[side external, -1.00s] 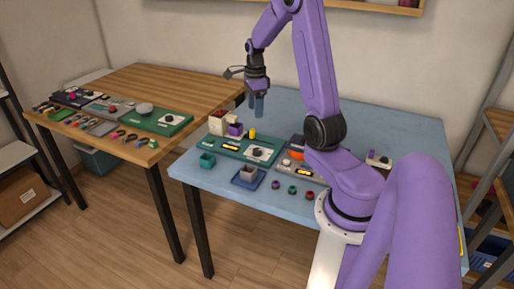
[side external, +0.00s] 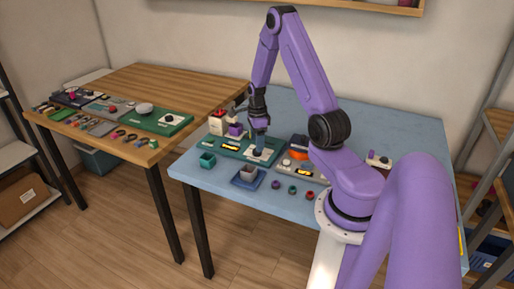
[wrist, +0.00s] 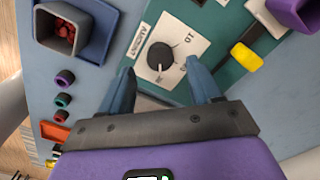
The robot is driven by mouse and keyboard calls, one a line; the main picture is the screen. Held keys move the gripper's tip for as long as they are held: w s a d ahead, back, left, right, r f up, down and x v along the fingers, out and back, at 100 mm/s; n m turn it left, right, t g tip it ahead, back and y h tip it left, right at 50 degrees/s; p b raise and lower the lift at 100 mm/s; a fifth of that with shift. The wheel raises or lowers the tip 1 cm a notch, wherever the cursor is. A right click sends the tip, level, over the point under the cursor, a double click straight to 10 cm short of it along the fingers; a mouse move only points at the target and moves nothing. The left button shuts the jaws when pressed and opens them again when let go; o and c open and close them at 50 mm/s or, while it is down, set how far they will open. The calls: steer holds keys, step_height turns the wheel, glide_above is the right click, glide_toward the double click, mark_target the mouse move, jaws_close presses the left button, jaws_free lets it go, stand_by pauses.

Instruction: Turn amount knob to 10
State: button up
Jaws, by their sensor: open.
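The amount knob (wrist: 160,57) is a round black dial on a white plate (wrist: 181,32) marked AMOUNT, with a 10 printed at its upper right. In the wrist view its white mark points toward the bottom of the picture. The plate sits on a teal panel (side external: 223,144) on the blue table. My gripper (wrist: 161,88) is open, its two blue fingers apart on the near side of the knob, with nothing between the tips. I cannot tell whether the fingers touch anything.
A yellow piece (wrist: 247,57) and a purple cup (wrist: 296,10) lie to the right in the wrist view. A blue-grey tray (wrist: 104,22) holds a container of red pieces at left, with small coloured spools (wrist: 63,100) below it. A second, wooden table (side external: 180,84) stands at left.

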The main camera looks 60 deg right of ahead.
steer(key=shift+f, duration=1.75)
steer(key=c, duration=1)
steer(key=shift+c, duration=0.2)
